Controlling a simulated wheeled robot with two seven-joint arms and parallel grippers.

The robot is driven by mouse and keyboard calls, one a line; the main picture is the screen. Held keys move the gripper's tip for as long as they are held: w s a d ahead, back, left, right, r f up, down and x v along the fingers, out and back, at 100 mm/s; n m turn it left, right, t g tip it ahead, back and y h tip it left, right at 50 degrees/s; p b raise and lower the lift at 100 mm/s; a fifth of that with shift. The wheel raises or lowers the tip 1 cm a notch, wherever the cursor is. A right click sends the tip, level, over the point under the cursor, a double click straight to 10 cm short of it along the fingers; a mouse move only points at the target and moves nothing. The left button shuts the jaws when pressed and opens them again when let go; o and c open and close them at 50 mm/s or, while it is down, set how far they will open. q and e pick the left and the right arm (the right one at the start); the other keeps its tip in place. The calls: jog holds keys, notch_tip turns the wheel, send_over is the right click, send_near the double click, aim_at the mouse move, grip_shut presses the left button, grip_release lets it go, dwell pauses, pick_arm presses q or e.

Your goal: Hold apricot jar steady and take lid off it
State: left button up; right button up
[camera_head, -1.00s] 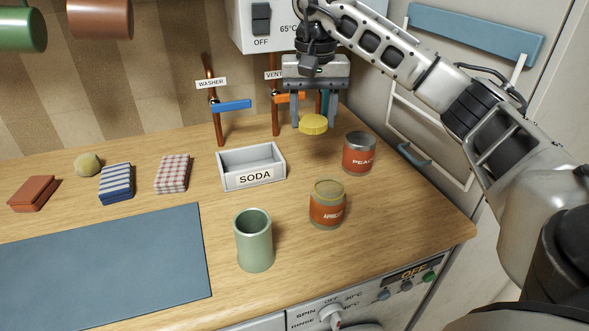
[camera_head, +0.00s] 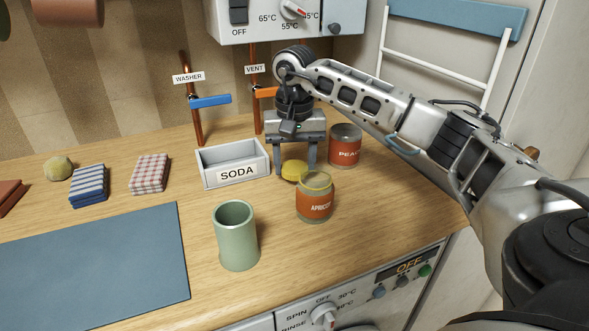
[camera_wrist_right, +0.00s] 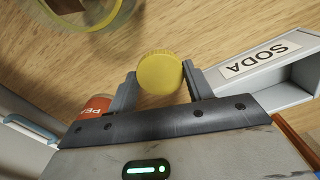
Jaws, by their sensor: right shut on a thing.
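The apricot jar (camera_head: 314,203), a glass jar with an orange label, stands upright and open-topped on the wooden counter. Its round rim (camera_wrist_right: 112,18) shows at the top left of the right wrist view. The yellow lid (camera_head: 293,171) is off the jar, just behind and left of it in the head view. My right gripper (camera_head: 296,166) points down and is shut on the lid, which shows between its fingers in the wrist view (camera_wrist_right: 160,73). The lid is low, at or just above the counter; I cannot tell whether it touches. My left gripper is not in view.
The grey SODA box (camera_head: 233,164) is left of the lid, and the peach tin (camera_head: 345,147) is right of my gripper. A green cup (camera_head: 236,235) stands front left of the jar. Tap levers (camera_head: 211,101) rise behind. The counter right of the jar is clear.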

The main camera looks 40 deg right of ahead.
aim_at(295, 167)
jog(key=shift+f, duration=1.15)
jog(key=shift+f, duration=0.2)
jog(key=o, duration=1.1)
jog(key=shift+r, duration=0.1)
notch_tip(295, 167, up, 12)
jog(key=shift+r+p, duration=0.15)
jog(key=shift+p, duration=0.2)
